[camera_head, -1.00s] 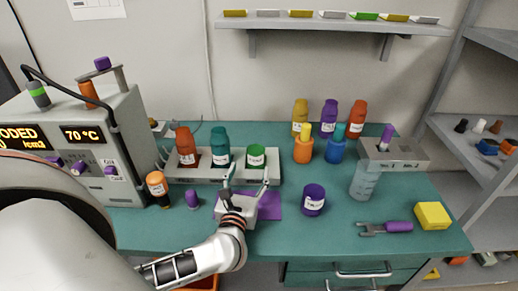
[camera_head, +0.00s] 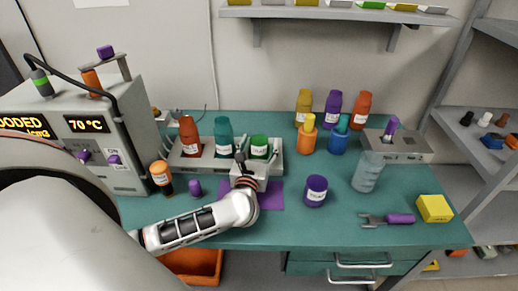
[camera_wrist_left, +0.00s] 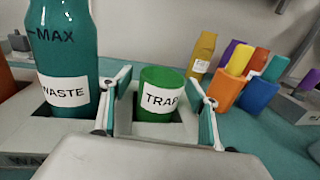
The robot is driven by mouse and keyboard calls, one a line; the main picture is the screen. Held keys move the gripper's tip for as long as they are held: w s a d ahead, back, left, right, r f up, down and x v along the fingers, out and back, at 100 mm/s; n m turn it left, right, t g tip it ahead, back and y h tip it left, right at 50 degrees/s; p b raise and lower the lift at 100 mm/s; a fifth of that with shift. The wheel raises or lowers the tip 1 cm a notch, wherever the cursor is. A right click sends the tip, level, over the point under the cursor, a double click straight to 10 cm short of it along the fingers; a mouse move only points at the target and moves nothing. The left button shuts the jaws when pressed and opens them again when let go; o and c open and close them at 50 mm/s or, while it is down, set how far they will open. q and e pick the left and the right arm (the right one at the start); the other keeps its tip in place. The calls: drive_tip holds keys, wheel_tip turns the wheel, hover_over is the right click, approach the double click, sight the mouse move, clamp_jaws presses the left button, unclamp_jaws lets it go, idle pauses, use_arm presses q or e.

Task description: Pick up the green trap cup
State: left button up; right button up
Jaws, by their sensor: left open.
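The green trap cup (camera_head: 259,147) stands upright in the right-hand slot of a grey rack (camera_head: 274,168). In the left wrist view the cup (camera_wrist_left: 158,92), labelled "TRAP", shows between the fingers of my left gripper (camera_wrist_left: 162,100). The fingers are apart, one on each side of the cup, with a gap visible on the right. Whether the left finger touches the cup is unclear. In the head view my left gripper (camera_head: 258,160) is right in front of the cup. My right gripper is not in view.
A teal "WASTE" bottle (camera_head: 224,140) stands in the rack just left of the cup, close to the left finger. A red bottle (camera_head: 189,137) is further left. A purple jar (camera_head: 315,190) stands at right on the teal table (camera_head: 285,230).

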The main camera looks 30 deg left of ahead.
use_arm(q)
drive_tip(key=c, duration=1.3)
drive_tip(key=shift+r, duration=0.2)
